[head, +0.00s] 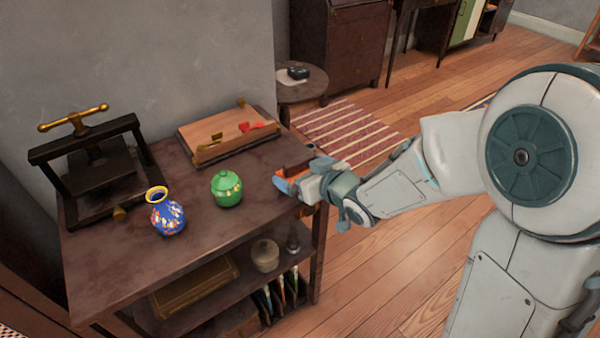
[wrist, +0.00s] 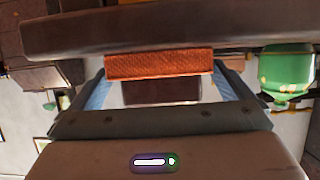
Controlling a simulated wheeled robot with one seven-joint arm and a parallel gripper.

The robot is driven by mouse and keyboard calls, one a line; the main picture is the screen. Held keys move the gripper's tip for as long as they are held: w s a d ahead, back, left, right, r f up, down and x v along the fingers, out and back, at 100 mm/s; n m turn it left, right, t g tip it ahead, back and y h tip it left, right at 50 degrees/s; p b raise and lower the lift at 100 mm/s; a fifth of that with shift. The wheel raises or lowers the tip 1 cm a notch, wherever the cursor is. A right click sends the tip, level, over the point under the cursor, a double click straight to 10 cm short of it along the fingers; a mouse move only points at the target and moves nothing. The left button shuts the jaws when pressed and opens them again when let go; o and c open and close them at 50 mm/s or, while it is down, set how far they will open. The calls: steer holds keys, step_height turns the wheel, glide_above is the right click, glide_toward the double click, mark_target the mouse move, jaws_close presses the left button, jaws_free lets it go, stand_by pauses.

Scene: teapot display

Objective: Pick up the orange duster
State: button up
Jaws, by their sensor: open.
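The orange duster (wrist: 160,65) shows in the wrist view as an orange block with a dark brown part (wrist: 160,91). In the head view its dark part (head: 297,158) shows at the right edge of the brown table top (head: 245,185), and my gripper partly hides the rest. My gripper (head: 303,175) is open at that table edge. In the wrist view its two fingers lie on either side of the duster, with gaps between. I cannot tell how far ahead of the fingertips the duster lies.
A green lidded jar (head: 227,188) stands close to my gripper. A blue patterned vase (head: 165,212), a dark press (head: 95,165) and a wooden board (head: 220,135) with red items share the table. The table's front edge (wrist: 150,33) crosses the top of the wrist view.

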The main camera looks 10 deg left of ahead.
mark_target(299, 159)
steer(key=shift+x, duration=0.85)
steer(key=c, duration=0.7)
steer(key=shift+r, duration=0.1)
steer(key=shift+r, duration=0.2)
step_height(299, 159, up, 4)
steer(key=shift+f+p, duration=0.15)
steer(key=shift+p, duration=0.8)
steer(key=w+d+r+p, duration=0.1)
steer(key=d+r, duration=0.1)
steer(key=d, duration=0.1)
steer(key=w+d+r+p, duration=0.1)
steer(key=d+r+p, duration=0.1)
steer(key=d, duration=0.2)
steer(key=w+d+r+p, duration=0.1)
steer(key=d+r+p, duration=0.1)
steer(key=d, duration=0.2)
steer(key=shift+w+d+r, duration=0.1)
steer(key=shift+w+r, duration=0.15)
steer(key=shift+r, duration=0.15)
